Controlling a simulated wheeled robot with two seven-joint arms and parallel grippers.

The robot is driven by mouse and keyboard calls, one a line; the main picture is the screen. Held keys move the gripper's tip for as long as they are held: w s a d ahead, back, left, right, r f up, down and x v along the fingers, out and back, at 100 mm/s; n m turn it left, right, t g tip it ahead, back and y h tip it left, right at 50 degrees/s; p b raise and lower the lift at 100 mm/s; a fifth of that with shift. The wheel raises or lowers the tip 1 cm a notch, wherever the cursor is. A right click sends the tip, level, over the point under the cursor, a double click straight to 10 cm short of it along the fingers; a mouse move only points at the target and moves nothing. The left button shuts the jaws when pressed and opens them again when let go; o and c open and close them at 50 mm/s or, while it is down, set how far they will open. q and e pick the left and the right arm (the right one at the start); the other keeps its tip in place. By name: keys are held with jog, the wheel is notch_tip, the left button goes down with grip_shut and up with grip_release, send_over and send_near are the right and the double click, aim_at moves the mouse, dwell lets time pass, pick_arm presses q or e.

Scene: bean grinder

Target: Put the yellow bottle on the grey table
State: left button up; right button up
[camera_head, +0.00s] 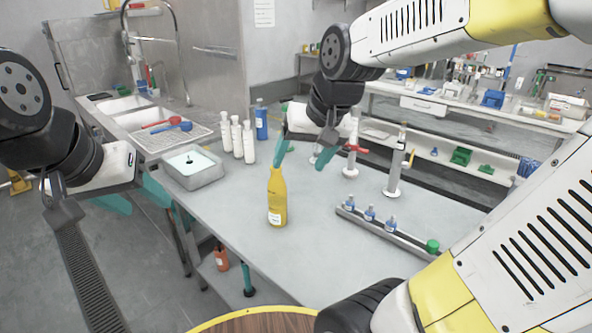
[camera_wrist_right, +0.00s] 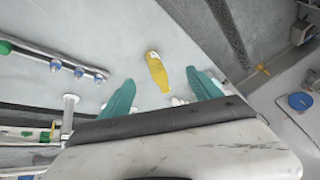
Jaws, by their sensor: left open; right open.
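The yellow bottle (camera_head: 277,200) stands upright on the grey table (camera_head: 330,265), near its front left part. My right gripper (camera_head: 305,155) is open, with its teal fingers apart above and behind the bottle, and it holds nothing. In the right wrist view the bottle (camera_wrist_right: 157,71) shows beyond the gap between the open fingertips (camera_wrist_right: 162,85), apart from both fingers. My left gripper (camera_head: 136,198) is open and empty at the left, beside the table's left edge.
White bottles (camera_head: 237,138) and a blue bottle (camera_head: 261,120) stand behind the yellow one. A metal basin (camera_head: 193,175) is at the table's left. A rack of small blue-capped bottles (camera_head: 385,235) lies to the right. The table's front middle is clear.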

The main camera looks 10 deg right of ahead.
jog(key=s+n, duration=0.1)
jog(key=s, duration=0.7)
jog(key=shift+s+a+r+t, duration=0.2)
jog(key=shift+s+r+t, duration=0.15)
jog(key=shift+r+t, duration=0.05)
dwell(0.5)
